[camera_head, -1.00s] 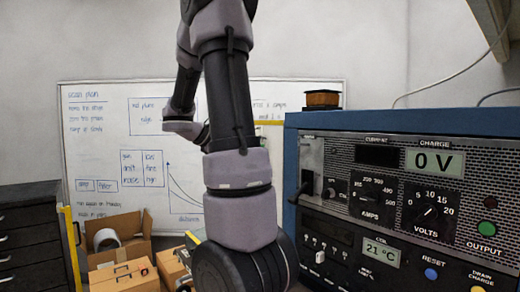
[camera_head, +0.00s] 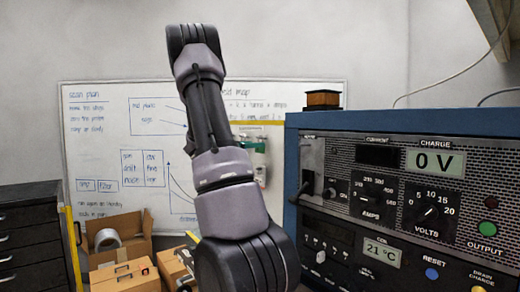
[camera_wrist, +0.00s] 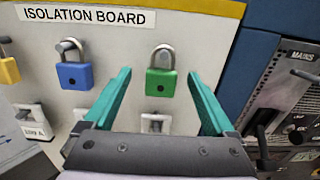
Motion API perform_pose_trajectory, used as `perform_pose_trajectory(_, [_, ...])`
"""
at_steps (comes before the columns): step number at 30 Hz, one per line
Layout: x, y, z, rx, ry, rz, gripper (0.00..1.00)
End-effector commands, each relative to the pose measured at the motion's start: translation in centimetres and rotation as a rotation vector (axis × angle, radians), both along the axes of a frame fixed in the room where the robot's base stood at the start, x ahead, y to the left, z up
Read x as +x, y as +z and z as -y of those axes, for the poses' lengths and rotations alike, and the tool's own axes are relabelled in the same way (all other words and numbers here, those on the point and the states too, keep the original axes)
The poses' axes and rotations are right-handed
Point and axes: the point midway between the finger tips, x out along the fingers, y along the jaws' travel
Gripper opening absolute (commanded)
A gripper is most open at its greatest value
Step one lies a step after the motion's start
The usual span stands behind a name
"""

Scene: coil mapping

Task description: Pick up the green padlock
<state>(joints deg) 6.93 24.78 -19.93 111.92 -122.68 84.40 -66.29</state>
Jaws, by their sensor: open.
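The green padlock (camera_wrist: 161,82) hangs by its grey shackle on the white isolation board (camera_wrist: 120,50) in the wrist view. My gripper (camera_wrist: 164,90) is open, with its teal fingers spread on either side of the green padlock. The padlock shows between the fingertips, nearer the right one. I see no contact, and the depth between fingers and padlock is hard to judge.
A blue padlock (camera_wrist: 75,75) hangs just left of my left finger, and a yellow padlock (camera_wrist: 8,70) is at the far left. A switch (camera_wrist: 156,124) sits below the green padlock. The blue-framed charger cabinet (camera_head: 400,190) stands close on the right.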

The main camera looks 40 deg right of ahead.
Motion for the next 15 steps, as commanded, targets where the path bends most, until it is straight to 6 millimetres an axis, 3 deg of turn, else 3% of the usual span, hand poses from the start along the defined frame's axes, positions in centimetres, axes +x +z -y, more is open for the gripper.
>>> perform_pose_trajectory(6, [-0.6, 0.0, 3.2, 0.000, -0.004, -0.001, 0.90])
perform_pose_trajectory(15, [-0.7, 0.0, 4.0, 0.001, -0.002, 0.001, 0.90])
